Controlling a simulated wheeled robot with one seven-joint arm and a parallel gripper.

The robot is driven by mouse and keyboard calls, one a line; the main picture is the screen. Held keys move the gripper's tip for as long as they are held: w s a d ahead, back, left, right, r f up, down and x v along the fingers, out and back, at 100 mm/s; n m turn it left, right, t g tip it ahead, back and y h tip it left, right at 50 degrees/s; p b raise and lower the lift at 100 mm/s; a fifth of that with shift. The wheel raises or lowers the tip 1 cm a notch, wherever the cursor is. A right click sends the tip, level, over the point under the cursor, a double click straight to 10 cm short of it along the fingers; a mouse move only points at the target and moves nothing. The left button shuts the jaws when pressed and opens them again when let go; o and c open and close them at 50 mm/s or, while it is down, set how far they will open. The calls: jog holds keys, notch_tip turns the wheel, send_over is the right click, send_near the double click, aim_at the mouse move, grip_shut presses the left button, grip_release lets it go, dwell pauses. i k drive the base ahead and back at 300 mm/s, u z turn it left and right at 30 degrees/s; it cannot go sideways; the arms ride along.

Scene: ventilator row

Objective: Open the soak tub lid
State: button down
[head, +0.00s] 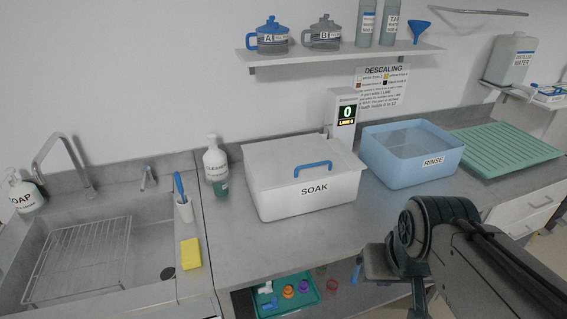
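The soak tub (308,198) is a white box labelled SOAK on the grey counter, near the middle of the head view. Its pale lid (285,157) lies closed on top. A blue handle (313,166) stands on the lid near its front edge. My gripper (395,285) is at the lower right, in front of the counter and apart from the tub. It is seen partly from behind, and its fingers are not clear enough to tell whether they are open.
A blue rinse tub (410,152) stands right of the soak tub, with a green drying rack (507,148) beyond. A cleaner bottle (215,163) stands close on the left. A display post (345,112) rises behind. A sink (85,250) is at left.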

aim_at(285, 162)
jog(key=u, duration=0.35)
jog(key=i, duration=1)
